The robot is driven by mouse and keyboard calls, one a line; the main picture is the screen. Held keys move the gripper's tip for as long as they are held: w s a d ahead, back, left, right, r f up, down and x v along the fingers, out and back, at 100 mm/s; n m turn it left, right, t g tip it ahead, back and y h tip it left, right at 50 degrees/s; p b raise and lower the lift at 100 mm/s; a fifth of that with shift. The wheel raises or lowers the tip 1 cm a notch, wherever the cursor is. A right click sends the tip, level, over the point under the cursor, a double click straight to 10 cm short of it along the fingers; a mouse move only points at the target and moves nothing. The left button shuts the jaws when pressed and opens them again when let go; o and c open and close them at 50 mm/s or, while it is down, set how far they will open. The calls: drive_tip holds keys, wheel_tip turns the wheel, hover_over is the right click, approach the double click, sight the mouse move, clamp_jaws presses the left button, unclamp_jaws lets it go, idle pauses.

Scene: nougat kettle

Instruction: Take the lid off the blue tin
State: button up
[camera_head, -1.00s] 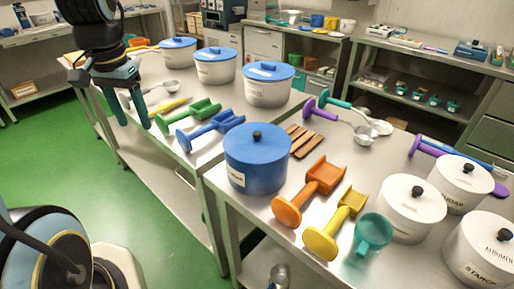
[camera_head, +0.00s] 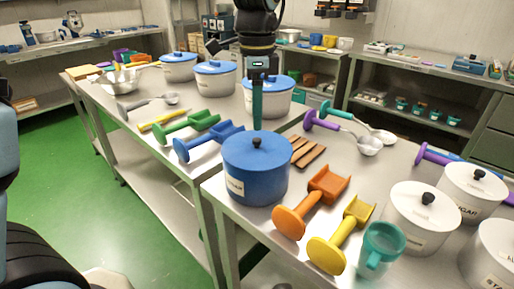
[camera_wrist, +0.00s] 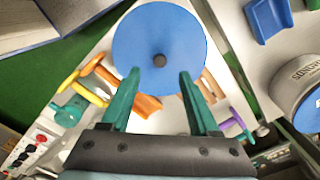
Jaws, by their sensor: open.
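The blue tin (camera_head: 255,183) stands upright on the near metal table, with its blue lid (camera_head: 238,150) on and a small black knob (camera_head: 257,142) in the middle of the lid. In the wrist view the lid (camera_wrist: 150,30) shows from above with its knob (camera_wrist: 159,60). My gripper (camera_wrist: 157,75) is open and empty, its two green fingers pointing at the lid with the knob between and just beyond their tips. In the head view my gripper (camera_head: 257,122) hangs upright behind or over the tin. The gap between fingertips and knob is hard to judge.
Orange (camera_head: 312,205) and yellow scoops (camera_head: 338,238) and a teal mug (camera_head: 380,248) lie right of the tin. White lidded tins (camera_head: 420,222) stand farther right. Brown wooden strips (camera_head: 308,154) lie behind it, and a blue scoop (camera_head: 205,143) lies on the adjoining table.

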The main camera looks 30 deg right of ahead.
sight(257, 139)
drive_tip(key=shift+f+p, duration=0.95)
drive_tip(key=shift+f, duration=1.95)
clamp_jaws()
